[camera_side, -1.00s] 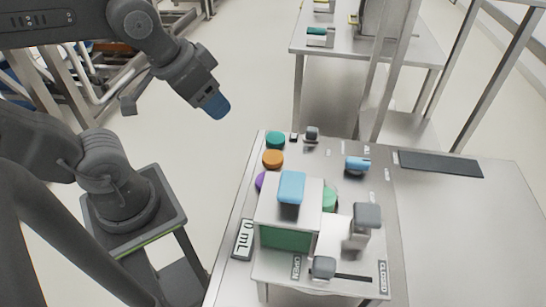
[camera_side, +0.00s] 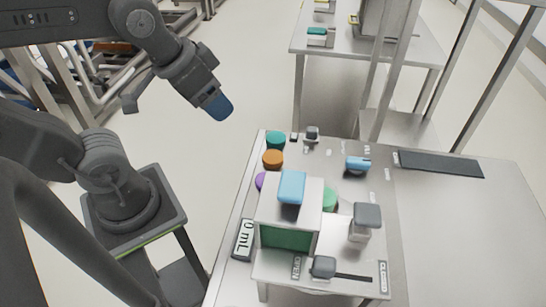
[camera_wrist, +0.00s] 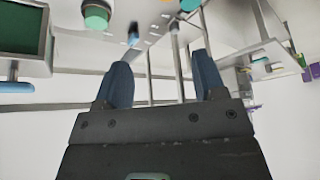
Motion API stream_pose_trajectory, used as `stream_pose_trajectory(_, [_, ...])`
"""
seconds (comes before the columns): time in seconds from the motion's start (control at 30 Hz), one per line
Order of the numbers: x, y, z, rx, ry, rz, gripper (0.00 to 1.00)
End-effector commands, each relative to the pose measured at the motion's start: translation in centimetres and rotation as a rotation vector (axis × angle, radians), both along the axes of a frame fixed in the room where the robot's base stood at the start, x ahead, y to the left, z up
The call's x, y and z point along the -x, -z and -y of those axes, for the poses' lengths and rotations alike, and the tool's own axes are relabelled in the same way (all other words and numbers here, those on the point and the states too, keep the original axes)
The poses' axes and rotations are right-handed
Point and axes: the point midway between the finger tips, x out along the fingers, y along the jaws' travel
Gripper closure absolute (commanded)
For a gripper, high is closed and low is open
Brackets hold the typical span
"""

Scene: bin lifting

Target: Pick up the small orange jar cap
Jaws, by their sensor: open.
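The small orange jar cap (camera_side: 273,158) is on the left edge of the metal table, just in front of a teal cap (camera_side: 275,139) and behind a purple cap (camera_side: 261,180). My gripper (camera_side: 219,107) is up in the air to the left of the cap and well above it, with blue fingers pointing down and right. In the wrist view my gripper (camera_wrist: 160,63) shows two blue fingers spread apart with nothing between them.
A box with a green panel (camera_side: 286,237) and a light-blue top (camera_side: 291,187) stands in front of the caps. A grey-topped block (camera_side: 367,216) and a blue cylinder (camera_side: 357,163) are to the right.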

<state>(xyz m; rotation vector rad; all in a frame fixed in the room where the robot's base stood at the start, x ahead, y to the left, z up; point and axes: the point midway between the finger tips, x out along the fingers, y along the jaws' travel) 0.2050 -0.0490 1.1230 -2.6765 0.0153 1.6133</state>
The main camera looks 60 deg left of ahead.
Motion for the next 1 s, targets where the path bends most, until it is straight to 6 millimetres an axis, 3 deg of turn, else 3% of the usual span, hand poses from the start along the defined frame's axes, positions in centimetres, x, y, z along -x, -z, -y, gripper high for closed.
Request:
stream_pose_trajectory(0.13, [-1.8, 0.3, -0.1, -0.07, 0.139, -0.064, 0.36])
stream_pose_trajectory(0.27, [-4.8, 1.3, -0.4, -0.172, 0.394, -0.166, 0.36])
stream_pose_trajectory(0.6, [-12.3, 6.8, -1.1, -0.319, 1.115, -0.373, 0.36])
stream_pose_trajectory(0.8, [-13.9, 8.9, -1.3, -0.331, 1.32, -0.405, 0.36])
stream_pose_trajectory(1.0, [-14.0, 11.2, -1.4, -0.33, 1.35, -0.411, 0.36])
